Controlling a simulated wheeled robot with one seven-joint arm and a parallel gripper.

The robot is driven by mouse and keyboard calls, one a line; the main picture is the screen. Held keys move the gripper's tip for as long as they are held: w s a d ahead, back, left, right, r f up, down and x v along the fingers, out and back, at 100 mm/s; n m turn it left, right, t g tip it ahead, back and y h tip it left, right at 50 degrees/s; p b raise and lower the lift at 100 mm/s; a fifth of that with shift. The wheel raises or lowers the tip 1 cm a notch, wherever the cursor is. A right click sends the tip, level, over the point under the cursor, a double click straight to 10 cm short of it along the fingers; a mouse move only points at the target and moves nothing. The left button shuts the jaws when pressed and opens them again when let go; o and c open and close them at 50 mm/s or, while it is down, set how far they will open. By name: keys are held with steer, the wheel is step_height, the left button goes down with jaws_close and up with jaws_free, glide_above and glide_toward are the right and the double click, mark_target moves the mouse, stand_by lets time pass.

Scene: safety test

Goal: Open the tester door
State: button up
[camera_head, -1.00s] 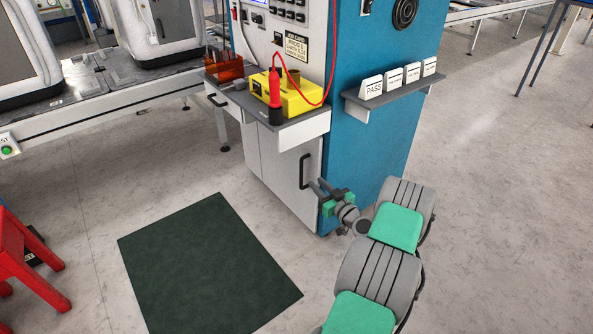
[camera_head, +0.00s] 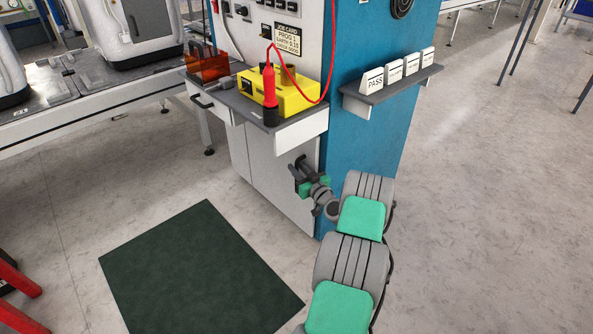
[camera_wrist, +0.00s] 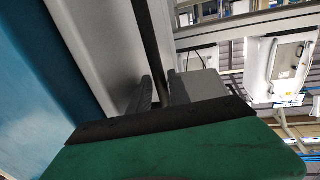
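The tester is a tall blue cabinet (camera_head: 365,130) with a pale front. Its lower door (camera_head: 280,185) looks closed in the head view. My gripper (camera_head: 297,168) is at the right side of this door and covers the handle. In the wrist view, the dark door handle (camera_wrist: 148,35) runs down to between my fingertips (camera_wrist: 160,90), with the pale door (camera_wrist: 105,50) to its left. The fingers are close beside the bar. I cannot tell whether they press on it or have a small gap.
A side shelf (camera_head: 390,85) holds several labelled cards. A dark green mat (camera_head: 200,265) lies on the floor before the tester. A red stool (camera_head: 15,285) is partly in view.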

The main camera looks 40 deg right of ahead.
steer(key=shift+w, duration=0.1)
steer(key=shift+c, duration=0.2)
jaws_close()
stand_by(1.1)
